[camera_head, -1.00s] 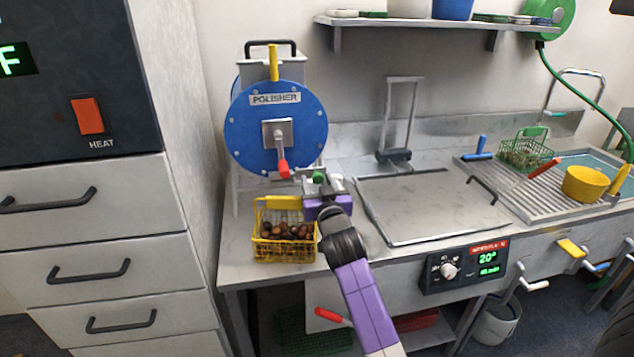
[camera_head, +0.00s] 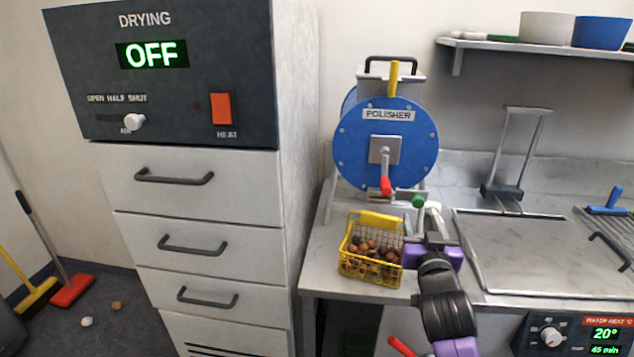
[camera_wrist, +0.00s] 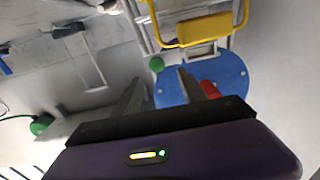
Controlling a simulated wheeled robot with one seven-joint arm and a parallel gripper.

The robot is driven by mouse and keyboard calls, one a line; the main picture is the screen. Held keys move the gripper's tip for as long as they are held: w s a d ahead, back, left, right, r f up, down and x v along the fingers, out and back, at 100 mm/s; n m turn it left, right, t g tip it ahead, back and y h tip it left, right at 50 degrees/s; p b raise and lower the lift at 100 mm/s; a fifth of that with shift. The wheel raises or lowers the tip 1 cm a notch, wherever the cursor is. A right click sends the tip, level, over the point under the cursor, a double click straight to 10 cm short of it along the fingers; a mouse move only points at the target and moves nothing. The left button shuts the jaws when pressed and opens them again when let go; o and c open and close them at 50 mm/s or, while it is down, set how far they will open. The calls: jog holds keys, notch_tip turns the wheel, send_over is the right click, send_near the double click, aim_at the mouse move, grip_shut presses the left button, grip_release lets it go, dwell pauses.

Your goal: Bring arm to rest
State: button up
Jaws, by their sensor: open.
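My gripper (camera_head: 432,236) is above the metal counter, just right of the yellow wire basket (camera_head: 350,262), with its jaws open. I see nothing held between the fingers. In the wrist view the two grey fingers (camera_wrist: 158,88) stand apart, with the blue polisher drum (camera_wrist: 225,75) beyond them. The basket holds several brown chestnuts (camera_head: 372,255). A yellow basket handle (camera_wrist: 205,28) shows at the top of the wrist view. My purple and black arm reaches up from the bottom right in the head view.
The blue polisher (camera_head: 350,150) stands behind the gripper, with a red-handled crank (camera_head: 386,186). The drying cabinet (camera_head: 190,200) with closed drawers stands left. A flat metal lid (camera_head: 520,255) lies to the right. A shelf (camera_head: 540,50) hangs above. Brooms (camera_head: 70,290) stand far left.

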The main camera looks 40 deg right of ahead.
jog(key=s+a+f+n+t+y, duration=0.2)
jog(key=s+a+n+t+y, duration=0.15)
jog(key=a, duration=0.85)
jog(key=s+a+f+n+t+y, duration=0.1)
jog(key=s+a+n+t+y, duration=0.25)
jog(key=a, duration=0.85)
jog(key=s+a+f+n+g+y, duration=0.1)
jog(key=s+a+f+g+y, duration=0.1)
jog(key=s+a, duration=0.5)
jog(key=s+a+f+n+g+y, duration=0.1)
jog(key=s+a+f+g+y, duration=0.1)
jog(key=s+a+f+y, duration=0.2)
jog(key=s+a, duration=0.3)
jog(key=s, duration=0.5)
jog(key=shift+f+n+y, duration=0.25)
jog(key=shift+n+y, duration=0.05)
jog(key=shift+n, duration=0.1)
